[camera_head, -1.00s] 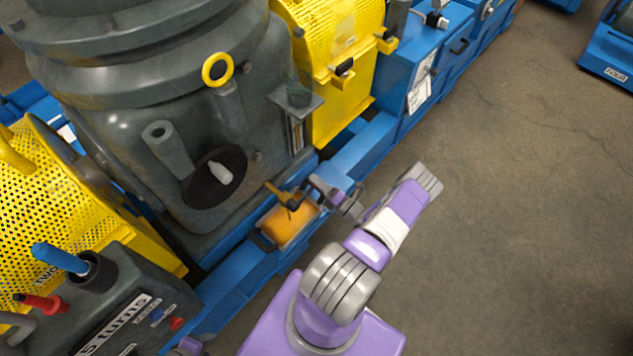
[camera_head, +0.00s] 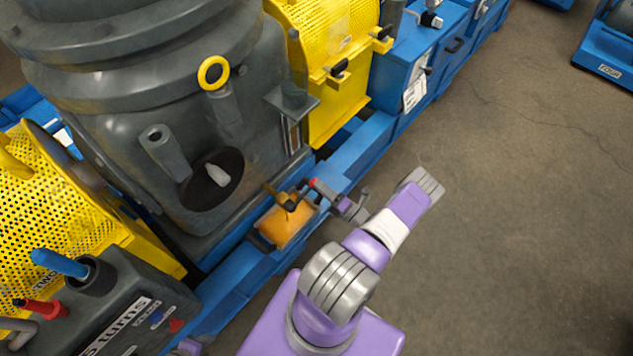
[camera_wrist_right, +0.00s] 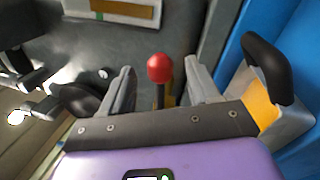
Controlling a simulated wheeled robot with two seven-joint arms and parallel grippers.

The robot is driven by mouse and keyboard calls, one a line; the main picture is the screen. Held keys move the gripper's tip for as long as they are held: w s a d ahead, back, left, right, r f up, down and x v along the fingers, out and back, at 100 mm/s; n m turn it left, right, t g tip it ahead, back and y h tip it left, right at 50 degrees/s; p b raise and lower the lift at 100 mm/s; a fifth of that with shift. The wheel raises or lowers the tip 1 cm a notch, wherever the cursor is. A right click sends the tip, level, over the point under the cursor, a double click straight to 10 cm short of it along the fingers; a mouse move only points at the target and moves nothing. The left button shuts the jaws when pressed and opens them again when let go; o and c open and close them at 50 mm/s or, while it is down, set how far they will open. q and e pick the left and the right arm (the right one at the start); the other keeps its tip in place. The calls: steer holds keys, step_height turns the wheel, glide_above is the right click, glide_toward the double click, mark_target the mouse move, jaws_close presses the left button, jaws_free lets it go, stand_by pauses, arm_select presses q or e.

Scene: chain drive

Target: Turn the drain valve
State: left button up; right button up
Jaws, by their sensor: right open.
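The drain valve shows as a small brass fitting (camera_head: 287,201) low on the dark grey housing, above an orange container. A red ball knob (camera_head: 313,183) shows at my right gripper's tip. In the right wrist view the red knob (camera_wrist_right: 160,68) on its dark stem stands between the two grey fingers, with gaps on both sides. My right gripper (camera_head: 323,192) is open around the knob; I see no finger pressing on it.
The orange container (camera_head: 284,226) with a black handle sits beside the valve on the blue base frame (camera_head: 345,172). The grey housing (camera_head: 110,130) rises behind. Yellow mesh guards (camera_head: 325,75) stand on both sides. Bare floor (camera_head: 510,230) lies clear to the right.

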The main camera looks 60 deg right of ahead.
steer(key=v, duration=0.4)
steer(key=shift+s, duration=0.15)
stand_by(0.4)
